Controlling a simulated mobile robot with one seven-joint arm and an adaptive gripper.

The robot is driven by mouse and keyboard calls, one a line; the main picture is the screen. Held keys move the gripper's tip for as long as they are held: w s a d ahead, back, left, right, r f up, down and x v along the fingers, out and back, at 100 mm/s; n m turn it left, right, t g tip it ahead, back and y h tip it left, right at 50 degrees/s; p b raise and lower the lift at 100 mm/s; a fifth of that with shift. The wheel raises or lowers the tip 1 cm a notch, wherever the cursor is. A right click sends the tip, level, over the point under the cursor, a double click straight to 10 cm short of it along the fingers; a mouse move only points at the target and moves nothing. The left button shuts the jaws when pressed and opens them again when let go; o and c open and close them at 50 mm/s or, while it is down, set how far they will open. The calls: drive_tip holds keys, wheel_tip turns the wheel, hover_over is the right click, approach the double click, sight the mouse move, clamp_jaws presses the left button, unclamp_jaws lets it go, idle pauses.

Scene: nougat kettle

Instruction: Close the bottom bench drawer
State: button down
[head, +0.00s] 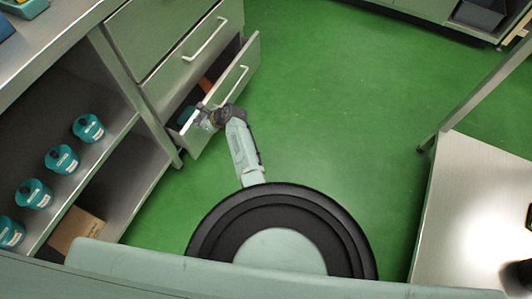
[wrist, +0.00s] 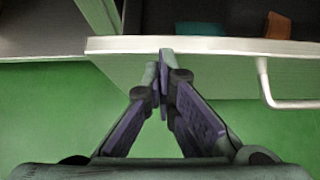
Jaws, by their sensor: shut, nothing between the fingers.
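The bottom bench drawer (head: 250,72) stands pulled out from the green-grey bench in the head view. Its front, with a pale bar handle (head: 236,84), faces the open floor. An orange thing and a teal thing lie inside it. In the wrist view the drawer front (wrist: 215,70) spans the top, with the handle (wrist: 265,85) at the right. My gripper (wrist: 163,62) is shut and empty, its fingertips at the left part of the drawer front. I cannot tell whether they touch it. In the head view my gripper (head: 207,119) is by the drawer's near end.
The closed drawer above has its own handle (head: 205,39). Several teal canisters (head: 62,159) stand on the open shelf at left, with a cardboard box (head: 75,228) below. Green floor (head: 335,110) is free to the right of the drawer. A metal table (head: 475,215) stands at right.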

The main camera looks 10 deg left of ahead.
sight(189, 120)
drive_tip(key=w+a+b, duration=0.2)
drive_tip(key=a, duration=0.6)
drive_tip(key=shift+w+b, duration=0.35)
drive_tip(key=shift+a+r, duration=0.1)
drive_tip(key=shift+r, duration=0.05)
drive_tip(key=d+p, duration=0.1)
drive_tip(key=s+d+p, duration=0.1)
drive_tip(key=d, duration=0.3)
drive_tip(key=shift+s+r+p, duration=0.3)
drive_tip(key=shift+s+p, duration=0.05)
drive_tip(key=shift+p, duration=0.05)
drive_tip(key=p+v, duration=0.1)
drive_tip(key=v, duration=0.7)
drive_tip(key=shift+d, duration=0.4)
